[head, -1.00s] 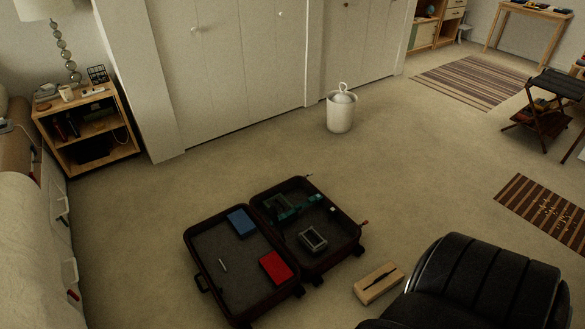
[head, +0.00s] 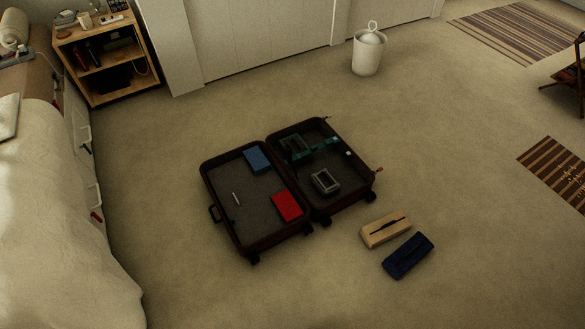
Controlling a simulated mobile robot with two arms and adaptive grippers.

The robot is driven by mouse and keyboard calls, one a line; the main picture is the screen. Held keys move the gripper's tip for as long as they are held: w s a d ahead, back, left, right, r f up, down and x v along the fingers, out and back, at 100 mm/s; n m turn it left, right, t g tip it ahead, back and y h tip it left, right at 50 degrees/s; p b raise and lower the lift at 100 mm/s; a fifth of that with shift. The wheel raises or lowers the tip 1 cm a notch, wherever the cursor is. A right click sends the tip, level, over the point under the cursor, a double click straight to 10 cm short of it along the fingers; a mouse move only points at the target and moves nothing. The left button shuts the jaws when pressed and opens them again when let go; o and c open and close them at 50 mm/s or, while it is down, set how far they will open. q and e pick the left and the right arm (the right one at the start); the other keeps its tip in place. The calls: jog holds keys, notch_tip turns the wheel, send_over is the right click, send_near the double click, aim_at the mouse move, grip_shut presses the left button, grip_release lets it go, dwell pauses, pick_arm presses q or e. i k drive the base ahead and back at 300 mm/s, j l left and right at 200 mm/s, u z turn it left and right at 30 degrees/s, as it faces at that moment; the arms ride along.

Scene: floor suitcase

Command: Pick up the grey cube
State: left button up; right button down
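An open dark suitcase (head: 212,190) lies on the carpet in the middle of the head view. In its right half is a grey box-like thing (head: 326,181) with a dark, framed top; it is the nearest match to a grey cube, though I cannot tell for sure. A tiny pale block (head: 347,153) lies near the right wall of that half. Neither of my grippers is in view.
The suitcase also holds a blue box (head: 257,160), a red box (head: 287,206), a small pale stick (head: 236,198) and teal items (head: 325,146). A wooden box (head: 385,230) and a dark blue case (head: 408,256) lie to its right. Carpet in front is clear.

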aim_at(327, 185)
jog(key=i+l+u, duration=0.25)
jog(key=i, duration=0.25)
jog(key=i+l+u, duration=0.25)
jog(key=i+l, duration=0.2)
